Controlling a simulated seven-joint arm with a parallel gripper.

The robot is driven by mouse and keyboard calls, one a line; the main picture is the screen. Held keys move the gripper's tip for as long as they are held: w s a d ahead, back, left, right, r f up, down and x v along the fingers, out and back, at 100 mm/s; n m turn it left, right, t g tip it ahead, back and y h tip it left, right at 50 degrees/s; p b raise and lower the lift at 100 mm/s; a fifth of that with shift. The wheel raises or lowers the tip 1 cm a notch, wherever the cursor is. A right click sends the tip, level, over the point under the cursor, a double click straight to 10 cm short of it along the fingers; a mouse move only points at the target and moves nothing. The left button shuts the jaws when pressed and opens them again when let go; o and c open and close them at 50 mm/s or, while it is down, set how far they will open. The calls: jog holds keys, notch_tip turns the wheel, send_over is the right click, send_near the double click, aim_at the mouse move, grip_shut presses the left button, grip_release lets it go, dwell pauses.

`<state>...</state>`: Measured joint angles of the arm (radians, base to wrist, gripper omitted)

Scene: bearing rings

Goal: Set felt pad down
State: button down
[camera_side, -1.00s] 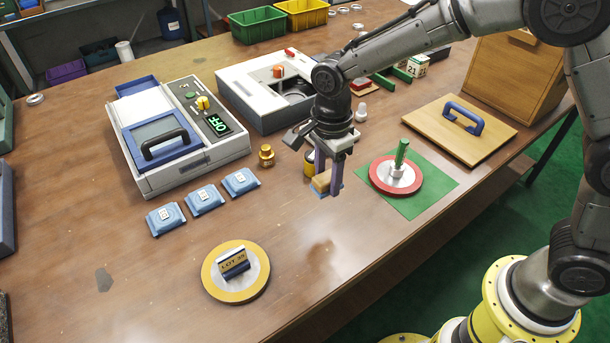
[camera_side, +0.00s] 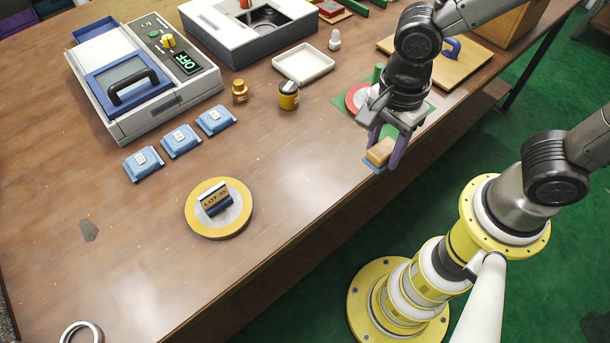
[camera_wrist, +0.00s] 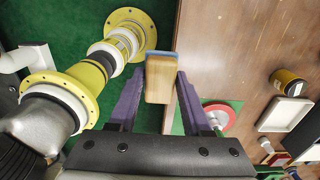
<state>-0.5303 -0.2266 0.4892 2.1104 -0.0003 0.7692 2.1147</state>
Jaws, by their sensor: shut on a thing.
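The felt pad (camera_side: 381,152) is a tan wooden block with a blue layer on its underside. It also shows in the wrist view (camera_wrist: 160,80), where its blue edge is at the far end. My gripper (camera_side: 382,147) is shut on the block, with a purple finger on either side, also seen in the wrist view (camera_wrist: 160,85). The pad is at the table's front edge, in front of the green mat (camera_side: 343,111). In the wrist view it overlaps the line between table and green floor. I cannot tell whether its underside touches anything.
A red-rimmed disc (camera_side: 355,97) on the mat is partly hidden behind my gripper. A yellow-rimmed disc (camera_side: 233,222) with a lot sign lies left. A white tray (camera_side: 304,64) and a yellow-black jar (camera_side: 289,96) stand behind. The table between yellow disc and jar is clear.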

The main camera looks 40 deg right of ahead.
jog(key=shift+w+a, duration=0.25)
jog(key=shift+a, duration=0.1)
jog(key=w+a+f, duration=0.4)
jog(key=w, duration=0.4)
send_over(305, 179)
notch_tip(305, 179, down, 5)
jog(key=shift+s+f, duration=0.1)
jog(key=shift+s, duration=0.05)
jog(key=shift+f, duration=1.65)
jog(key=shift+f, duration=0.2)
jog(key=shift+c, duration=1.7)
grip_release()
jog(key=shift+r, duration=0.1)
